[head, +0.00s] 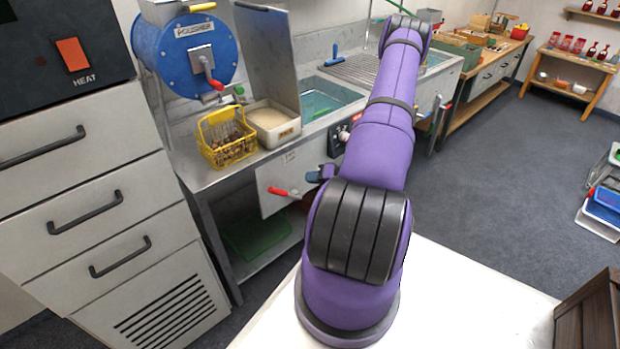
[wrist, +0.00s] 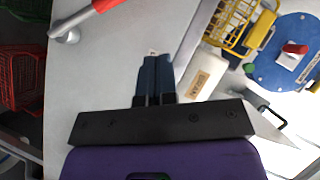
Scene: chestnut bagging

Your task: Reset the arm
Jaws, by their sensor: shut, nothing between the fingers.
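My purple arm rises from its base across the middle of the head view and bends over at the top, near the sink. My gripper (wrist: 153,62) shows in the wrist view as two dark blue fingers side by side, shut and empty. Dark blue finger parts of my gripper also show in the head view (head: 318,175), left of the arm, in front of the steel counter and close to the red handle (head: 283,192). Most of my forearm is hidden behind the upper arm in the head view.
A yellow wire basket (head: 203,134) of chestnuts and a white tub (head: 283,139) stand on the steel counter (head: 200,177). Behind them is a blue drum (head: 155,52). A sink (head: 318,110) lies beyond. A red crate (wrist: 22,82) shows in the wrist view.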

